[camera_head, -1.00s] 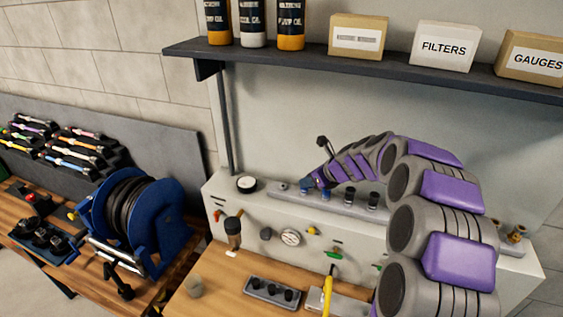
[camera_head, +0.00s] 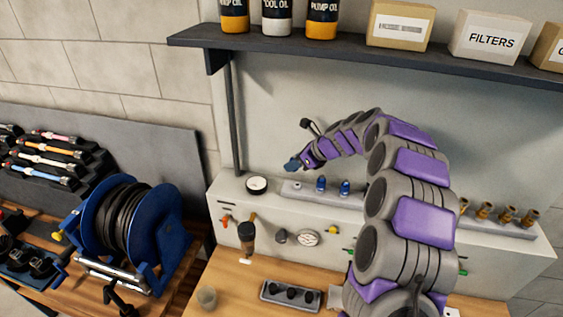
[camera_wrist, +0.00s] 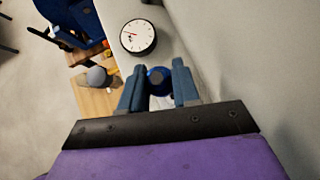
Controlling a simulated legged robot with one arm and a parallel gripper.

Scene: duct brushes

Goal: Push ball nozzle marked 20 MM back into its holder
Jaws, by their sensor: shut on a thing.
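My gripper (camera_head: 291,165) is in the air above the left end of the grey holder strip (camera_head: 297,196) on top of the machine. In the wrist view its blue-grey fingers (camera_wrist: 157,72) are shut on a round blue ball nozzle (camera_wrist: 157,79). The nozzle is mostly hidden by the fingers, and no 20 MM marking is readable. Two other blue nozzles (camera_head: 320,184) stand upright in the strip, right of a bare stretch at its left end. My arm hides the strip's right part.
A round gauge (camera_head: 256,185) lies left of the strip and also shows in the wrist view (camera_wrist: 138,36). Several brass nozzles (camera_head: 505,213) stand at the right. A dark shelf (camera_head: 300,51) overhangs behind. A blue hose reel (camera_head: 130,225) is at left.

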